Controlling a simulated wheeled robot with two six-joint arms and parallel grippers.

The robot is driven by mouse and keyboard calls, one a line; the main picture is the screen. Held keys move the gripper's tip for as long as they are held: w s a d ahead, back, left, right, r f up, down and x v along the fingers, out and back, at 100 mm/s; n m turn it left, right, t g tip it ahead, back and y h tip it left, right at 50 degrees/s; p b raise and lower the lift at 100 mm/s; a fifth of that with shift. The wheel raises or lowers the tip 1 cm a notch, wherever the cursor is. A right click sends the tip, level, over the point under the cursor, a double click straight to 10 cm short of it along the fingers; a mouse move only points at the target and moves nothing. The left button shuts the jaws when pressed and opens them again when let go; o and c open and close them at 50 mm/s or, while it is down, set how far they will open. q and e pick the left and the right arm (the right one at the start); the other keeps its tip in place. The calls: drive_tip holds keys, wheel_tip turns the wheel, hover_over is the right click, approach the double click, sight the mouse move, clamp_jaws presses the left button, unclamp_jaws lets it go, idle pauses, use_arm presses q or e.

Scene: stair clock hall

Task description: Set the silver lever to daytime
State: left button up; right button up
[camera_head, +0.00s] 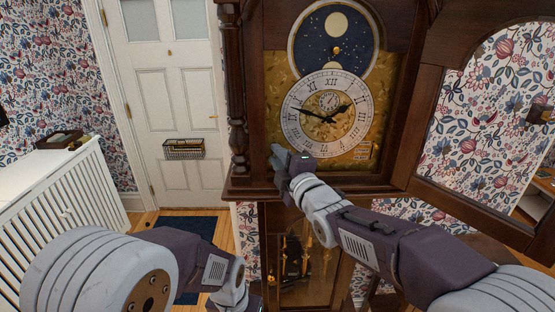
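The tall clock's white dial (327,112) sits in a gold face plate under a dark blue moon disc (336,50). A small plaque (362,152) with tiny markings is at the face's lower right. I cannot make out the silver lever or its setting. My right gripper (278,154) is in front of the lower left corner of the face, close to the frame's bottom edge. I cannot tell whether it touches anything, or whether its fingers are apart. My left arm reaches low at the bottom left; its gripper (236,302) is cut off by the picture's edge.
The clock's wooden door (428,120) stands open to the right. Below, a glazed case (305,265) shows brass parts. A white door (175,95) with a wire basket (184,149), a radiator cover (65,210) and a blue mat (190,228) are on the left.

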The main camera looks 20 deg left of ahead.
drive_tip(key=shift+s+d+f, duration=0.1)
drive_tip(key=shift+s+d, duration=0.05)
drive_tip(key=shift+s, duration=0.05)
drive_tip(key=b+v, duration=0.4)
drive_tip(key=v, duration=0.4)
drive_tip(key=shift+s+d, duration=0.25)
